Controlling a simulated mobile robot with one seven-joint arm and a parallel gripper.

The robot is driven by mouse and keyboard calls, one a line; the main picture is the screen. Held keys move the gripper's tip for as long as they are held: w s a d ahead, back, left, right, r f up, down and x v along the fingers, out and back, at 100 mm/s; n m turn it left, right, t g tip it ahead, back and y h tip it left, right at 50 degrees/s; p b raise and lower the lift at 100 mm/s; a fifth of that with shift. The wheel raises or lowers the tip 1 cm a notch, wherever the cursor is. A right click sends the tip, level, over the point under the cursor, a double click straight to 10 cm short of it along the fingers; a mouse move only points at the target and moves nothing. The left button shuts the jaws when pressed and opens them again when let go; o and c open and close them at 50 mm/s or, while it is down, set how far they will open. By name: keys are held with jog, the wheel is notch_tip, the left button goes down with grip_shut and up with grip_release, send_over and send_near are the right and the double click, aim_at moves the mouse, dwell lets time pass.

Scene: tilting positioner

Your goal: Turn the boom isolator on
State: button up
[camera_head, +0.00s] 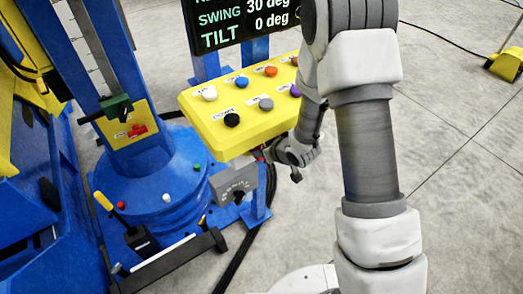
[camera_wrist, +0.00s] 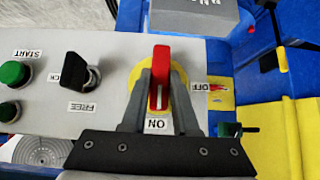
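The boom isolator shows in the wrist view as a red handle (camera_wrist: 160,72) on a yellow disc on a grey panel (camera_wrist: 115,52). The handle stands upright in the picture, its white line towards the ON label (camera_wrist: 157,124) below it. The OFF label (camera_wrist: 208,87) lies to its right. The labels read upside down here. My gripper (camera_wrist: 161,82) has one finger on each side of the handle, close against it, and seems shut on it. In the head view the fingers and the handle cannot be made out behind the yellow control box and my arm.
The grey panel also carries a black selector knob (camera_wrist: 80,73) and green buttons (camera_wrist: 14,74). In the head view a yellow control box (camera_head: 220,136) with coloured knobs stands below a display (camera_head: 243,18) reading swing 30 deg, tilt 0 deg. A blue machine (camera_head: 150,175) fills the left. Floor on the right is mostly clear.

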jog(key=o, duration=0.4)
jog(key=p+v, duration=1.6)
jog(key=v, duration=0.1)
jog(key=shift+r, duration=0.2)
jog(key=shift+s+d+p, duration=0.1)
jog(key=shift+p, duration=0.2)
jog(key=shift+f, duration=0.1)
dwell(0.5)
